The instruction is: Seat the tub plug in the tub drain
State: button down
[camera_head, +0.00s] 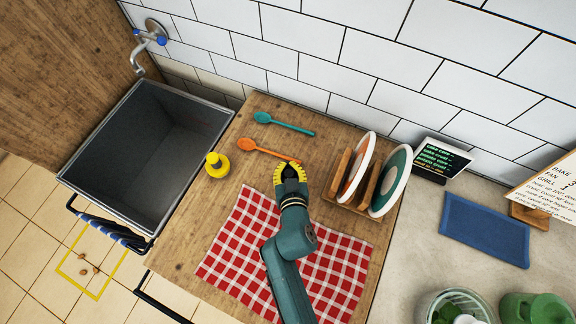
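A yellow rounded object with a small dark-and-yellow top (217,165) stands on the wooden counter near its left edge, beside the tub. It may be the tub plug, but I cannot tell for certain. The deep grey tub (205,100) is at the left, below the tap. Its inside is dark, and I cannot make out a drain in it. My gripper (289,172), with yellow-edged fingers, is over the counter to the right of the yellow object and apart from it. The view does not show clearly whether the fingers are open or shut, and I see nothing held.
An orange spoon (263,150) lies just behind my gripper, a teal spoon (284,124) farther back. A wooden rack (341,176) with plates stands close on the right. A red checked cloth (235,244) lies in front. A tap (139,55) overhangs the tub's back corner.

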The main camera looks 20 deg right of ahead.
jog(key=shift+f, duration=0.25)
jog(key=c, duration=1.2)
grip_release()
jog(key=shift+r, duration=0.1)
jog(key=shift+c, duration=0.2)
